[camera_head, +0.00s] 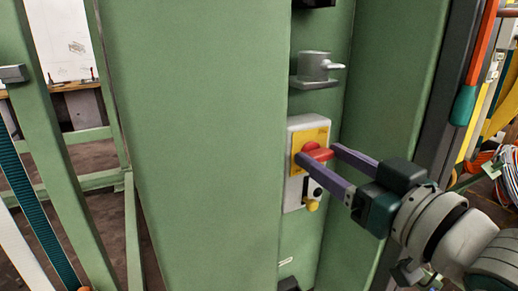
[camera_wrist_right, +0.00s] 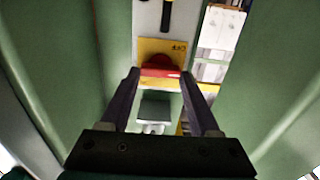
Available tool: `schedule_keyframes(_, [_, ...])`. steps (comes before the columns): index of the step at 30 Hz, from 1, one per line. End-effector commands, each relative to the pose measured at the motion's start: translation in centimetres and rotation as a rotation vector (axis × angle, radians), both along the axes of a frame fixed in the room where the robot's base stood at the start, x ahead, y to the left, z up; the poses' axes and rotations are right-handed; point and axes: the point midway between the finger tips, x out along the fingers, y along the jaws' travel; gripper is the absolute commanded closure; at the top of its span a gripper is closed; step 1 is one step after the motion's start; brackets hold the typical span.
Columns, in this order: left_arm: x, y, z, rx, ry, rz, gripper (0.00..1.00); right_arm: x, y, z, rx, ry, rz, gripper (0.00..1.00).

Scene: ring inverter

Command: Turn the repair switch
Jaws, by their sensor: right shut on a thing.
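The repair switch is a red rotary knob (camera_head: 319,151) on a yellow plate (camera_head: 312,134), fixed to a pale grey box (camera_head: 292,200) in a green recess. In the right wrist view the red knob (camera_wrist_right: 160,66) sits between the fingertips, with the yellow plate (camera_wrist_right: 150,47) around it. My right gripper (camera_head: 318,155) comes in from the right with its purple fingers on either side of the knob, shut on it. The fingers hide part of the knob and box in the head view. My left gripper is not in view.
Below the knob are a small black and white element (camera_head: 314,188) and a yellow button (camera_head: 312,205). A grey latch with a handle (camera_head: 315,67) juts out above the box. A broad green panel (camera_head: 205,150) stands left and a green wall (camera_head: 392,80) right, narrowing the recess.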

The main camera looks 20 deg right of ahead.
Motion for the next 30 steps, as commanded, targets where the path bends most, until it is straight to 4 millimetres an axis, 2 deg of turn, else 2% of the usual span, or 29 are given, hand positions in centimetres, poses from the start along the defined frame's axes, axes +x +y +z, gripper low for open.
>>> schedule_keyframes(4, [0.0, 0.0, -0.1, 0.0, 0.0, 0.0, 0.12, 0.0, 0.0, 0.0, -0.004, -0.004, 0.001, 0.93])
schedule_keyframes(5, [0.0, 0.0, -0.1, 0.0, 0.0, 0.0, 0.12, 0.0, 0.0, 0.0, -0.004, -0.004, 0.001, 0.35])
schedule_keyframes(12, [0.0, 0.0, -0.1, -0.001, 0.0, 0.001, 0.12, 0.0, 0.0, 0.0, -0.002, -0.002, 0.001, 0.08])
schedule_keyframes(20, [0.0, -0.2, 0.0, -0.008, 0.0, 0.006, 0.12, -0.1, 0.0, 0.0, -0.001, -0.002, 0.0, 0.07])
schedule_keyframes(23, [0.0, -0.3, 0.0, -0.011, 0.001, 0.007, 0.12, -0.7, -0.1, 0.0, 0.0, 0.0, 0.0, 0.07])
schedule_keyframes(30, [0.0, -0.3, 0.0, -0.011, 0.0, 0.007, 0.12, -4.6, -0.6, -0.2, -0.002, 0.004, 0.0, 0.07])
